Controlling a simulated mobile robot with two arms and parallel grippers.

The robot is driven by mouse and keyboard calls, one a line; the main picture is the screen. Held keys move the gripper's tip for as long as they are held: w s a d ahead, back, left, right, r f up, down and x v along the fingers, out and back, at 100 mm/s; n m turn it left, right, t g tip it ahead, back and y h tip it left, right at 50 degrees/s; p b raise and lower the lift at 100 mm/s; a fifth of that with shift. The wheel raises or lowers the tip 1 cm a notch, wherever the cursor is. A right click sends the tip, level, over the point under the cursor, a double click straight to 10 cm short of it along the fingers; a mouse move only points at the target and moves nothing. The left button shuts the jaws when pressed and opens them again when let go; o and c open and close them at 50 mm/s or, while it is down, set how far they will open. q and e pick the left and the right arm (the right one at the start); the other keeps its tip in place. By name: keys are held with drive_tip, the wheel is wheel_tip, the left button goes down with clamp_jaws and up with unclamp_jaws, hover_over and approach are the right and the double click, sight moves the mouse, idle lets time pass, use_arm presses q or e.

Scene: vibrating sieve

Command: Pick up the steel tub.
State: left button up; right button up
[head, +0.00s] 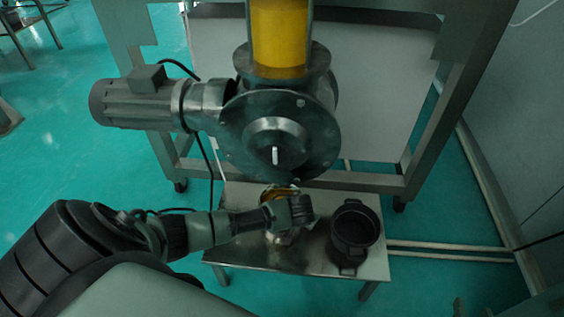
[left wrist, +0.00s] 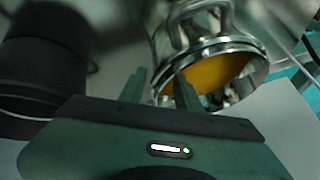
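The steel tub (head: 281,236) stands on the low metal table under the machine, mostly covered by my left gripper. In the left wrist view the shiny tub (left wrist: 222,48) shows its round rim, side clamps and a yellow-orange inside. My left gripper (head: 300,210) is over the tub. In the left wrist view its two fingers (left wrist: 160,92) are apart at the near side of the rim, one outside it and one overlapping the opening. I cannot tell whether they touch the wall. Part of my right gripper (head: 471,304) shows at the bottom edge, away from the tub, its fingers unclear.
A black pot with handles (head: 343,251) stands right of the tub on the low table (head: 235,247). The machine's round steel housing (head: 318,130) and motor (head: 135,104) hang close above. Little room is free between gripper and housing.

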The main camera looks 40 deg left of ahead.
use_arm(q)
drive_tip(key=shift+c, duration=0.2)
clamp_jaws()
drive_tip(key=shift+w+a+r, duration=0.1)
idle(1.0)
